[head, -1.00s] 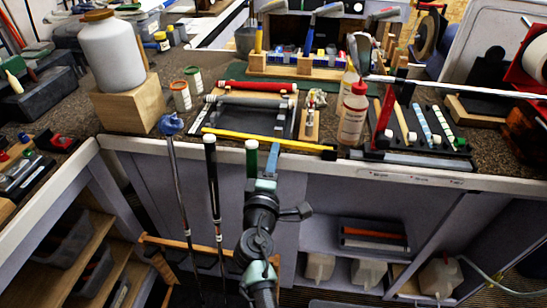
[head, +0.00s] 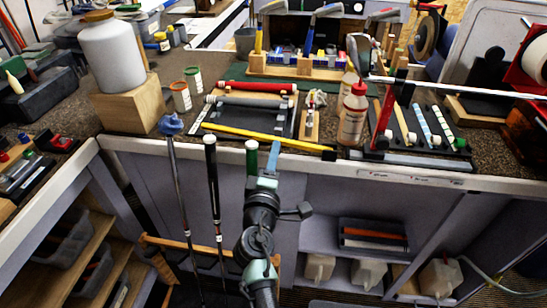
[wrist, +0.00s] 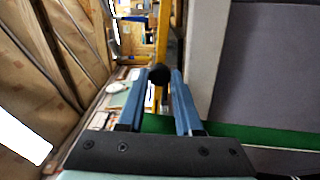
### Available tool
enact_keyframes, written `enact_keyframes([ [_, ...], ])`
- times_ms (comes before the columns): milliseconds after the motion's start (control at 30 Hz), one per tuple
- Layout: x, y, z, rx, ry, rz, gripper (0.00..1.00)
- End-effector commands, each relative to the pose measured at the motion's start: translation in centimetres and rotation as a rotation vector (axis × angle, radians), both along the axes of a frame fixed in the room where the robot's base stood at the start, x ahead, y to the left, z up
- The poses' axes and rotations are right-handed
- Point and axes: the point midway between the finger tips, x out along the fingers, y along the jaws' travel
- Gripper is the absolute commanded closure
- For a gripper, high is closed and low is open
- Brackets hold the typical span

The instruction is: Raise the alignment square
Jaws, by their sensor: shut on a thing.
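The alignment square, as far as I can tell, is the long yellow bar (head: 235,133) with a black block at its right end, along the bench's front edge. My gripper (head: 272,152) reaches up to the bar's middle from the front. In the wrist view, my gripper (wrist: 159,80) has its two blue fingers shut on a small black round part. The yellow bar (wrist: 162,42) runs just beyond the fingertips, with that part against it. The bar slopes down to the right in the head view. Whether it clears the bench surface is hard to tell.
Clubs with a white-capped black grip (head: 211,165) and a green grip (head: 252,158) stand just left of my gripper. A rack with red and grey rollers (head: 250,100) lies behind the bar. A squeeze bottle (head: 353,118) and a grip tray (head: 420,155) are at right.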

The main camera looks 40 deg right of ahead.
Motion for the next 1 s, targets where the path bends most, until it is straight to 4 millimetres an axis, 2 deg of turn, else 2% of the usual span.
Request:
enact_keyframes([
  [467, -1.2, -1.0, 4.9, 0.249, -0.295, -0.002, 1.00],
  [1000, -4.7, -4.1, 9.7, 0.579, -0.686, -0.002, 1.00],
])
